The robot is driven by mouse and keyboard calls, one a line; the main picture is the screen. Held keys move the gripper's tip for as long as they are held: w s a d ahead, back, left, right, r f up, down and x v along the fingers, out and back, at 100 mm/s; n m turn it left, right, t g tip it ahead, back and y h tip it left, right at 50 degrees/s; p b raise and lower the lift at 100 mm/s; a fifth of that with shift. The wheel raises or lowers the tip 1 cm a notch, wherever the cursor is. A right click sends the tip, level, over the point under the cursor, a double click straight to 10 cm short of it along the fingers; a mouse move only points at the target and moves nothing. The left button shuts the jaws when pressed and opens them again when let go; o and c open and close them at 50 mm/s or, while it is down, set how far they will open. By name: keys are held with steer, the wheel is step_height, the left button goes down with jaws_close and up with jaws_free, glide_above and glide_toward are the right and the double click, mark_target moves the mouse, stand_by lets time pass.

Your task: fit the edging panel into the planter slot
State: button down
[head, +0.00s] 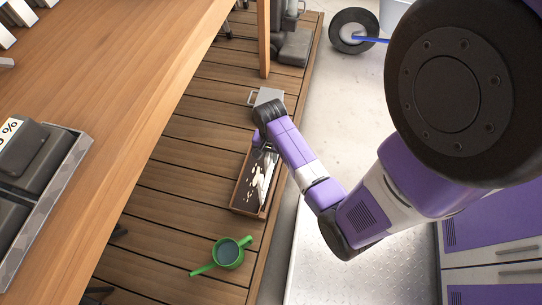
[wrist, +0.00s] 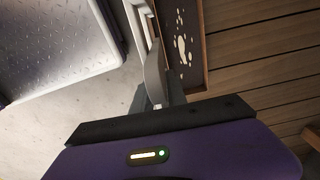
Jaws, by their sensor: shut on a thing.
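The planter (head: 235,209) is a long wooden box on the plank deck, with dark filling and pale stone-like shapes inside. It also shows in the wrist view (wrist: 203,60), right of my fingers. My gripper (head: 264,150) is at the planter's far right part. In the wrist view my gripper (wrist: 153,75) is shut on the edging panel (wrist: 142,22), a pale, narrow piece along the planter's left side. The panel also shows as a light strip in the head view (head: 266,170). My fingers hide part of it, and I cannot tell whether it sits in the slot.
A green pot with a handle (head: 228,252) stands on the deck in front of the planter. A wooden tabletop (head: 130,110) overhangs at left. The metal floor plate (head: 350,270) at right is clear.

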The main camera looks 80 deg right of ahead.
steer(key=shift+r+p, duration=0.15)
steer(key=shift+p, duration=0.25)
steer(key=shift+f+b, duration=1.2)
steer(key=shift+f, duration=1.25)
